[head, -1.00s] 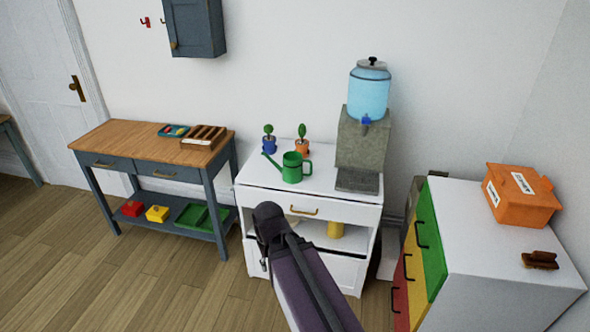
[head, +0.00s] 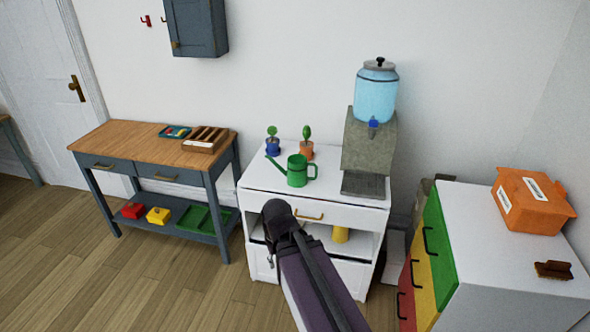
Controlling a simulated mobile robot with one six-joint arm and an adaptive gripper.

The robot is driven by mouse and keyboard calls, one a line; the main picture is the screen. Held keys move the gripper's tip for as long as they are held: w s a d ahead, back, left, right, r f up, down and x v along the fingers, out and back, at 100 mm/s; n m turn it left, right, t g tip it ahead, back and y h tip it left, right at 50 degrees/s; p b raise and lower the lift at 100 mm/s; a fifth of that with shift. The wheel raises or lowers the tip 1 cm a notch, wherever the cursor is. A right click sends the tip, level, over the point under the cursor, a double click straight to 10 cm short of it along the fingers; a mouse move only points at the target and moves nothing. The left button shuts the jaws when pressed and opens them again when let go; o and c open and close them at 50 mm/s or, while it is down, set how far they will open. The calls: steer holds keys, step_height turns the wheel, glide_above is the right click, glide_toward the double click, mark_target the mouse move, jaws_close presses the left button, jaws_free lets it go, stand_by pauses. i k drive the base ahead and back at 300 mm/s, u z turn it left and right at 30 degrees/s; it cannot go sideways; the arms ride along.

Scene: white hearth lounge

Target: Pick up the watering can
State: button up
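The green watering can (head: 297,172) stands upright on top of the white cabinet (head: 343,203), near its front edge. Its spout points left and its handle is on the right. My arm reaches up from the bottom of the head view toward the cabinet front, ending below the can in the picture. My gripper's fingers are hidden by the arm, so I cannot see whether they are open or shut.
Two small potted plants, one in a blue pot (head: 272,148) and one in an orange pot (head: 306,150), stand behind the can. A water dispenser (head: 368,140) is to its right. A wooden table (head: 130,142) stands left, a coloured drawer unit (head: 500,260) right.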

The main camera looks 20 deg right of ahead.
mark_target(296, 175)
steer(key=i, duration=0.85)
